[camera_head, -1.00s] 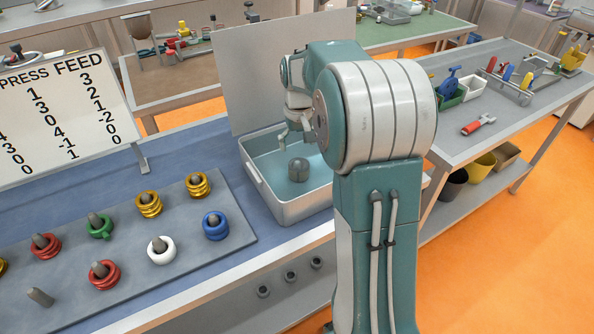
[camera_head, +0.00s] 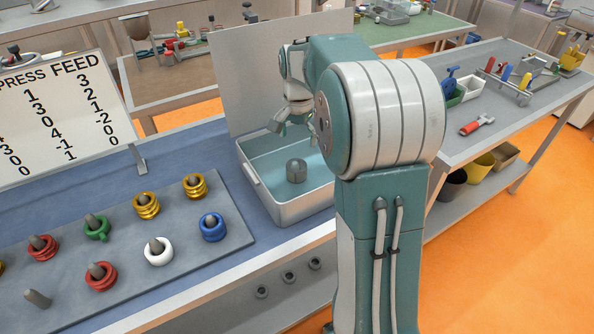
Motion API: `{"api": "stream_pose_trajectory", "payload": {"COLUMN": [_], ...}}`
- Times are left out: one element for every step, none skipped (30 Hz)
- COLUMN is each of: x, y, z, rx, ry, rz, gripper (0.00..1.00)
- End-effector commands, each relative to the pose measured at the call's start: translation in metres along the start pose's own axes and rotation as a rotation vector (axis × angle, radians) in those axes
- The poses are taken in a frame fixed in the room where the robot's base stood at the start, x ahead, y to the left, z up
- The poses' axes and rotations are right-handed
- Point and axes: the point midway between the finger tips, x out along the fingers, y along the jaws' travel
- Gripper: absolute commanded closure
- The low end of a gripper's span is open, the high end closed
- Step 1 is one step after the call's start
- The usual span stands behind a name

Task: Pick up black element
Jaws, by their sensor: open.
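A dark grey, dome-topped piece (camera_head: 296,171) stands in the metal tray (camera_head: 300,207) with a teal inside; it is the darkest element near my arm, but I cannot tell if it is the black element. My gripper (camera_head: 295,129) is above the tray's far part, above and apart from the dark piece. Its fingers are spread and appear empty. My arm's large joint partly hides the gripper and the tray's right side.
Left of the tray, a grey board (camera_head: 200,271) carries pegs with red, green, yellow, white and blue rings. A sign (camera_head: 62,110) stands behind it. A grey panel (camera_head: 262,75) rises behind the tray. A right-hand bench (camera_head: 465,150) holds tools.

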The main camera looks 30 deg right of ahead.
Motion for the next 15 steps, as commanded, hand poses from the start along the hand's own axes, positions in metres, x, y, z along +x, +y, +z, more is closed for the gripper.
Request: {"api": "stream_pose_trajectory", "payload": {"x": [0.01,0.015,0.022,0.027,0.031,0.036,0.04,0.042,0.045,0.046,0.049,0.052,0.056,0.06,0.068], "y": [0.0,0.0,0.001,0.0,0.0,0.0,0.0,0.0,0.0,0.0,0.0,-0.001,-0.001,-0.002,-0.003], "z": [0.001,0.001,0.001,0.001,0.001,0.0,0.001,0.001,0.001,0.0,0.0,0.0,0.0,0.0,0.0], "rx": [-0.001,-0.001,-0.002,-0.002,-0.002,-0.003,-0.003,-0.003,-0.003,-0.003,-0.003,-0.004,-0.004,-0.004,-0.004], "ry": [-0.005,-0.004,-0.005,-0.004,-0.004,-0.003,-0.003,-0.003,-0.002,-0.002,-0.001,-0.002,-0.003,-0.003,-0.004], "rz": [0.004,0.004,0.004,0.003,0.003,0.002,0.002,0.003,0.002,0.001,0.001,0.002,0.002,0.002,0.003], "gripper": [0.0,0.0,0.0,0.0,0.0,0.0,0.0,0.0,0.0,0.0,0.0,0.0,0.0,0.0,0.0]}}
